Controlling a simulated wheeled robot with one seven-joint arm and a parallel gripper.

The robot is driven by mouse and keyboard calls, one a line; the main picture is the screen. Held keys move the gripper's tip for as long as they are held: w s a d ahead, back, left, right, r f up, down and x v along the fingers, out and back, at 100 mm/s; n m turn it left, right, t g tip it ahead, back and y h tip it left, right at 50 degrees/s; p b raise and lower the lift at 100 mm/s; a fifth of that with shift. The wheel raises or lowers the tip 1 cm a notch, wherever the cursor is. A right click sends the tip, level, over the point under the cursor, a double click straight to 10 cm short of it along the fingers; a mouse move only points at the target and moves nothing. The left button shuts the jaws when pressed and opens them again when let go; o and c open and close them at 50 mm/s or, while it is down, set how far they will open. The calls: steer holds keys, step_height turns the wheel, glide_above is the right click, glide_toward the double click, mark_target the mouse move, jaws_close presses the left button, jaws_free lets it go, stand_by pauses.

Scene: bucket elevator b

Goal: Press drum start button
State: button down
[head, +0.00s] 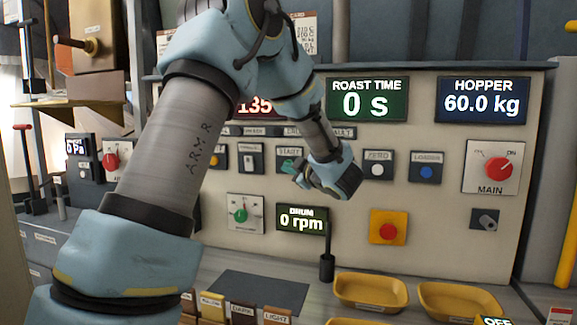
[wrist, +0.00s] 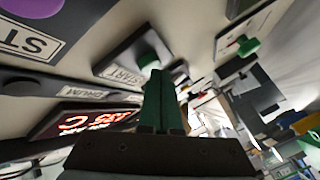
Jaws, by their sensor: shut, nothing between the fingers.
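The green start button (wrist: 148,60) is on a dark plate labelled START, beside a label strip reading DRUM, in the wrist view. In the head view, the START plate (head: 288,153) is partly covered by my gripper. My gripper (head: 300,176) is shut and empty, at the panel. In the wrist view its green fingertips (wrist: 158,74) overlap the lower edge of the green button. I cannot tell whether they touch it. The drum display (head: 302,219) reads 0 rpm.
A red emergency-style button (head: 388,231) on a yellow plate, a green knob (head: 240,214), a white button (head: 377,170) and a blue button (head: 427,172) surround it. Yellow trays (head: 370,290) lie below. A purple button (wrist: 32,8) is at the wrist view's upper left.

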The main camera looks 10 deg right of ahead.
stand_by(0.4)
steer(key=shift+s+a+b, duration=0.35)
steer(key=shift+s+a, duration=0.05)
steer(key=shift+s, duration=0.35)
steer(key=s+a+b, duration=0.1)
steer(key=s+a, duration=0.2)
steer(key=s, duration=0.2)
steer(key=shift+s+b, duration=0.15)
steer(key=shift+b, duration=0.2)
steer(key=shift+d, duration=0.1)
stand_by(0.3)
